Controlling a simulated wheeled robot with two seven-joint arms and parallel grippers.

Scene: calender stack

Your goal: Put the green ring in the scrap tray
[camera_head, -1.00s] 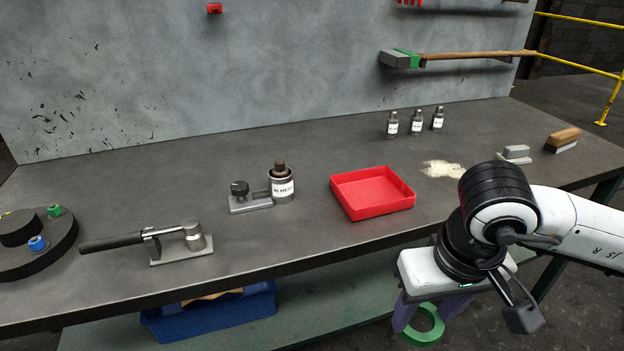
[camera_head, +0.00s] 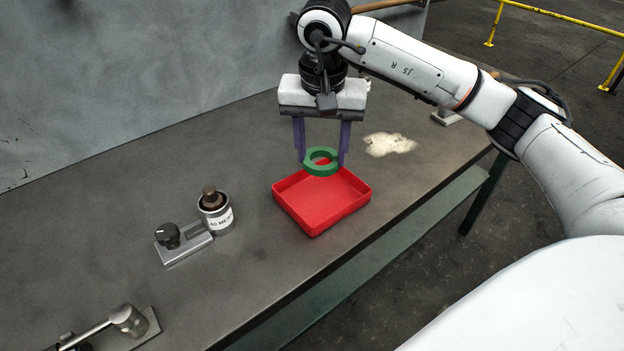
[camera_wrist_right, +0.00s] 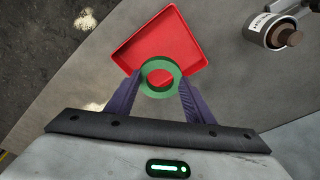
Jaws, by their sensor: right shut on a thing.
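The green ring (camera_head: 321,168) is held between the two purple fingers of my right gripper (camera_head: 322,160), which is shut on it. The ring shows over the back part of the red scrap tray (camera_head: 325,227) in the head view. In the right wrist view the ring (camera_wrist_right: 146,82) sits between the fingertips (camera_wrist_right: 159,88), with the tray (camera_wrist_right: 128,52) beyond it. The tray looks empty where it shows. The ring's height above the tray floor is hard to tell. My left gripper is not in view.
A labelled metal pot (camera_head: 216,212) and a small knobbed fixture (camera_head: 183,241) stand left of the tray. A lever clamp (camera_head: 127,322) is at the lower left. A pale powder patch (camera_head: 389,144) lies right of the gripper. The bench front edge runs just right of the tray.

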